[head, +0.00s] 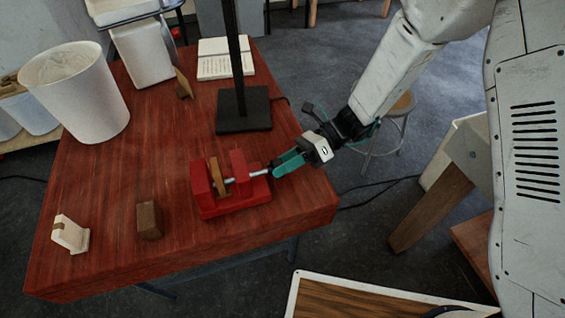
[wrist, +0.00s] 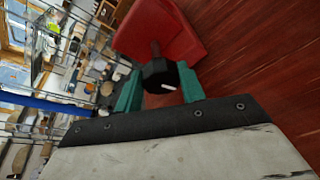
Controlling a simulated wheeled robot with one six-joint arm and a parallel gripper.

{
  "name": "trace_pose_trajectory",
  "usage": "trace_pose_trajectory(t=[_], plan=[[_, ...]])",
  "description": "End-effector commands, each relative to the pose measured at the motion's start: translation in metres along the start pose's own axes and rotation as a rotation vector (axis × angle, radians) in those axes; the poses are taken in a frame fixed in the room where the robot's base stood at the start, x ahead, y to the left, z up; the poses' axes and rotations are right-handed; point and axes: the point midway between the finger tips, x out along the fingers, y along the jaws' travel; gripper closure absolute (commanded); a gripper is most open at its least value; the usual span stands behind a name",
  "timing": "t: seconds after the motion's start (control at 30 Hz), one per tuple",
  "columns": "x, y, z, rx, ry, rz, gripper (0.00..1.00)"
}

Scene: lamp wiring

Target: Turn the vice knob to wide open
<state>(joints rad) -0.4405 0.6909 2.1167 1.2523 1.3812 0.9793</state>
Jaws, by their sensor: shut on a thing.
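The red vice (head: 222,205) sits near the front right edge of the wooden table. A tan wooden piece (head: 216,176) stands between its jaws, with a gap on the screw side. The silver screw (head: 258,173) runs out to the right toward my gripper (head: 283,163). In the wrist view the black knob (wrist: 161,77) with a white mark lies between the teal fingers of my gripper (wrist: 160,92), which are shut on it. The red vice body (wrist: 155,35) shows behind the knob. In the head view the fingers mostly hide the knob.
The table (head: 120,190) also holds a dark wooden block (head: 149,220), a pale block (head: 70,234), a white bin (head: 77,92), a black stand base (head: 243,110) and an open book (head: 225,58). A stool (head: 402,104) stands behind my arm.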

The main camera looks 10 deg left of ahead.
Motion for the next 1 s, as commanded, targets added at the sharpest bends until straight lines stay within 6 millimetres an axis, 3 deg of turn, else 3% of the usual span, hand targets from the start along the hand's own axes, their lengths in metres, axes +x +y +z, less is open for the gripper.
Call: trace_pose_trajectory(t=[1.0], plan=[[0.0003,0.0036,-0.0033,-0.913,-0.061,-0.291,0.83]])
